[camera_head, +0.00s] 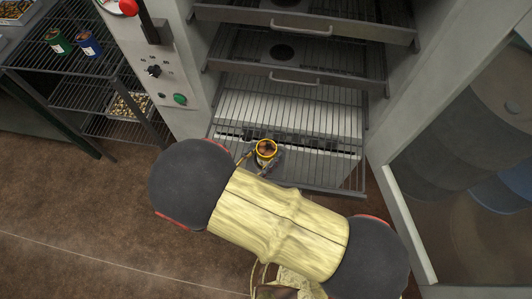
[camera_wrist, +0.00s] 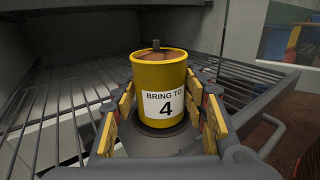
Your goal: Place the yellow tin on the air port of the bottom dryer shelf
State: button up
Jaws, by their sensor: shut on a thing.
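The yellow tin (camera_head: 266,150) is upright with brown contents, over the front of the wire bottom dryer shelf (camera_head: 325,172). In the wrist view, the tin (camera_wrist: 150,72) carries a white label reading "BRING TO 4", and a short stub shows above its far rim. My gripper (camera_head: 262,156) is shut on the tin, with yellow-padded fingers on both sides; it also shows in the wrist view (camera_wrist: 160,105). A dark round surface shows beneath the tin, but I cannot tell whether it is the air port. I cannot tell whether the tin touches the shelf.
Two higher shelves with dark round ports (camera_head: 282,52) and front handles (camera_head: 293,81) overhang the back. A control panel (camera_head: 160,70) stands left and an open door (camera_head: 405,215) right. A rack (camera_head: 75,75) at far left holds green and blue tins.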

jog(key=shift+f, duration=0.2)
jog(key=o, duration=1.1)
jog(key=shift+o, duration=0.8)
jog(key=shift+r, duration=0.1)
